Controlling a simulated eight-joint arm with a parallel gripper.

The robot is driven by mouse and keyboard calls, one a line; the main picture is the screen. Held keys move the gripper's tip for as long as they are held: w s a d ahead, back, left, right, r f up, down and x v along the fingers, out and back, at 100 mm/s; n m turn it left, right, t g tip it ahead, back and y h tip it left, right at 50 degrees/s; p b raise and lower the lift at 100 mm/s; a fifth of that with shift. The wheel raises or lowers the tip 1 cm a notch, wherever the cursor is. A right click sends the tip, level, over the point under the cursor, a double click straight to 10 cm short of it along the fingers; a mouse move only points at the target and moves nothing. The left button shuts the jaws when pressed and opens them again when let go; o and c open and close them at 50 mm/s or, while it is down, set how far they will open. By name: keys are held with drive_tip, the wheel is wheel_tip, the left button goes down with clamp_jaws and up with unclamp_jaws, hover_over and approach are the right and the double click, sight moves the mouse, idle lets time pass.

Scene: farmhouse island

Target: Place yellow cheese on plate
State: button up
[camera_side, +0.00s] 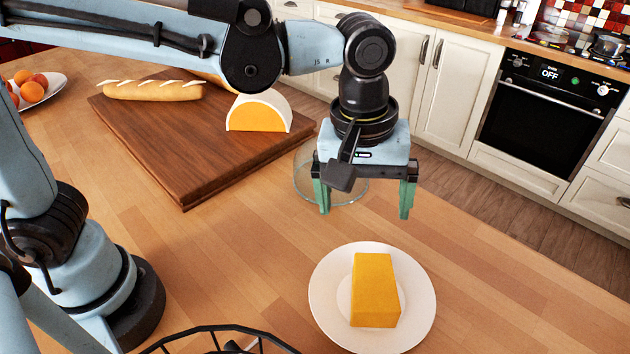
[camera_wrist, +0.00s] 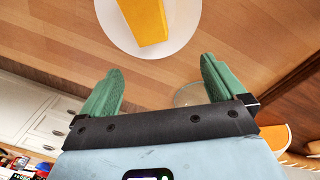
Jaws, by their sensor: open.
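The yellow cheese (camera_side: 375,290) is a block lying on the white plate (camera_side: 325,290), near its middle. In the wrist view the cheese (camera_wrist: 146,20) and part of the plate (camera_wrist: 185,22) show at the top edge, beyond the fingertips. My gripper (camera_side: 364,212) is open and empty, with its green fingers pointing down. It is above the counter, behind the plate in the side view, and apart from the cheese. Both green fingers also show spread apart in the wrist view (camera_wrist: 160,72).
A wooden board (camera_side: 180,150) holds a baguette (camera_side: 152,91) and a white-rinded orange cheese wedge (camera_side: 258,112). A clear glass bowl (camera_side: 303,180) stands behind my gripper. A fruit bowl (camera_side: 52,88) is at the far left, and a black wire basket (camera_side: 215,335) at the front edge.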

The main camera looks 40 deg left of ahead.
drive_tip(key=s+a+m+t, duration=0.1)
drive_tip(key=a+m+t, duration=0.2)
drive_tip(key=a, duration=0.8)
drive_tip(key=s+a+f+m+t, duration=0.1)
drive_tip(key=a+m+t, duration=0.2)
drive_tip(key=a, duration=0.8)
drive_tip(key=shift+s+f+m+y, duration=0.25)
drive_tip(key=shift+f+m+y, duration=0.05)
drive_tip(key=shift+m, duration=0.1)
